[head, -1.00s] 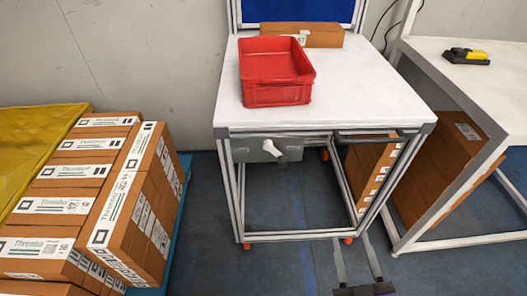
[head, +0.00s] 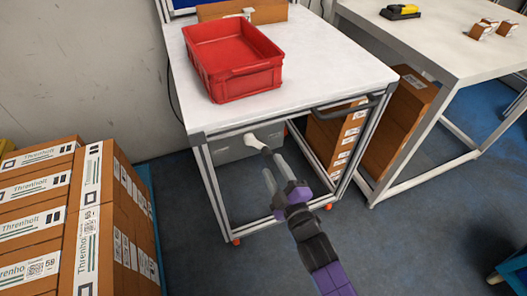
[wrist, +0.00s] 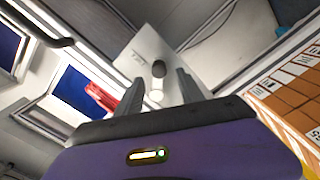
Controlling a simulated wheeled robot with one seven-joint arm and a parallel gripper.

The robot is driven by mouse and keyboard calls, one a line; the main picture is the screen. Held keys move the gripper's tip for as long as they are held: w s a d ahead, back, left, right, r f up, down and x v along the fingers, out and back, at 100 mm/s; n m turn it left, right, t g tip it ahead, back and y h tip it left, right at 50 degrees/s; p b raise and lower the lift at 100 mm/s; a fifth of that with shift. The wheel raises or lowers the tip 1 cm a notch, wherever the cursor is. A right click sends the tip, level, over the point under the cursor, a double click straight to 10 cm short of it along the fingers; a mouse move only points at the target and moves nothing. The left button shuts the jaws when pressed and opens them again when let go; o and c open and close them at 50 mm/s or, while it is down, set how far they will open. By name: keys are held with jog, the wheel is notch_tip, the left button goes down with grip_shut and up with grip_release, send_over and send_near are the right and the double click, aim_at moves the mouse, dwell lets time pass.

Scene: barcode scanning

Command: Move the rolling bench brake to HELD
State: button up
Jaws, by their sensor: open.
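The rolling bench (head: 330,92) has a white top and a grey frame. A grey brake plate (head: 228,149) is mounted under its front edge and carries a white lever (head: 252,141); both also show in the wrist view, the plate (wrist: 147,50) behind the lever (wrist: 157,96). The plate's lettering is too small to read. My gripper (head: 273,167) is open in front of the plate, just below and right of the lever. In the wrist view the lever appears between the two fingers, with space on both sides. I cannot tell whether either finger touches it.
A red crate (head: 238,82) sits on the bench top. A dark handle bar (head: 345,110) runs along the front right edge. Cartons (head: 338,138) stand under the bench, and stacked boxes (head: 62,220) stand at left. A second white table (head: 450,50) is at right.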

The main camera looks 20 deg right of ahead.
aim_at(268, 158)
jog(key=w, duration=0.6)
jog(key=shift+w+b, duration=0.3)
jog(key=shift+b, duration=0.1)
jog(key=shift+c, duration=0.5)
grip_shut()
jog(key=shift+f, duration=0.15)
dwell(0.5)
